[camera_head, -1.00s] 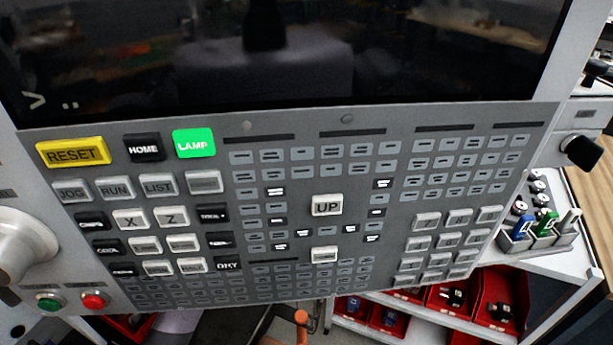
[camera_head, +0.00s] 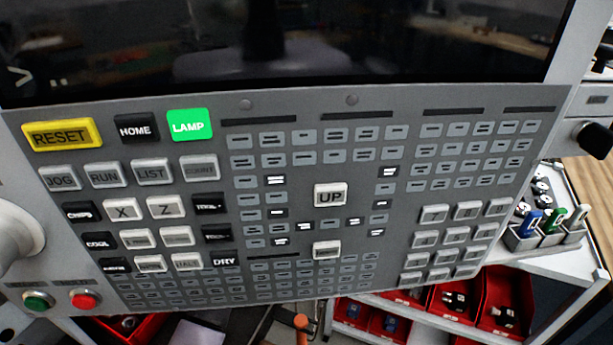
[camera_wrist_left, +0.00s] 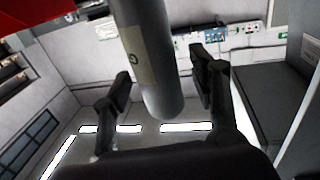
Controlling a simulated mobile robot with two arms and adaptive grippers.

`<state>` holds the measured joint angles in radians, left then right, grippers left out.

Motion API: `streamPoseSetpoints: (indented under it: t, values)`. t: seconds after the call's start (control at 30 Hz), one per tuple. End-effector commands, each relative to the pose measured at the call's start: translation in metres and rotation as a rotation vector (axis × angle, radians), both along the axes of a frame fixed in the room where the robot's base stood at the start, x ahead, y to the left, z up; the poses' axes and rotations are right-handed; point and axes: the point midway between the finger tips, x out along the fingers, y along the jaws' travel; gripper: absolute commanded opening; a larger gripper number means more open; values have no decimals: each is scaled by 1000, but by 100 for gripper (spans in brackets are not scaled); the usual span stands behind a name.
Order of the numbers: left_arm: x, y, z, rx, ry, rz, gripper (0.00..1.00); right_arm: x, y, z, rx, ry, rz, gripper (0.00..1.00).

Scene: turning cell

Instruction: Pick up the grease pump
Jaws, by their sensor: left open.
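In the left wrist view a grey cylinder (camera_wrist_left: 150,55) with a pale label and a small green mark comes down from the top; it looks like the body of the grease pump, but its upper end is out of frame. My left gripper (camera_wrist_left: 162,75) is open, with one black finger on each side of the cylinder. The fingers look apart from it. The head view shows no grease pump that I can make out and neither gripper.
A control panel (camera_head: 400,300) with a dark screen (camera_head: 300,50) fills the head view. Behind it at right, a white shelf cart holds red bins (camera_head: 505,300) and a grey holder (camera_head: 540,240) with coloured tools. A red object (camera_wrist_left: 30,70) is at the wrist view's left.

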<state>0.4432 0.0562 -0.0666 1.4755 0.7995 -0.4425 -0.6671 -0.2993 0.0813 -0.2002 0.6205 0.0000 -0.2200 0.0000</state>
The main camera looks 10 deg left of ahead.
Motion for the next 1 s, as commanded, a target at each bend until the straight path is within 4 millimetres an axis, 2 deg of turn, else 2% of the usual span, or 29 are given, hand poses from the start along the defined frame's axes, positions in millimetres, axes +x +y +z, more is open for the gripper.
streamPoseSetpoints:
  t: [0.07,0.87,1.0]
  values:
    - [0,0,0,0,0,0,53,0,1,0,2,0,-1,74]
    - [0,0,0,0,0,1,0,-1,3,0,3,2,-1,74]
    - [0,1,2,-1,-4,1,0,-1,1,0,1,1,-1,74]
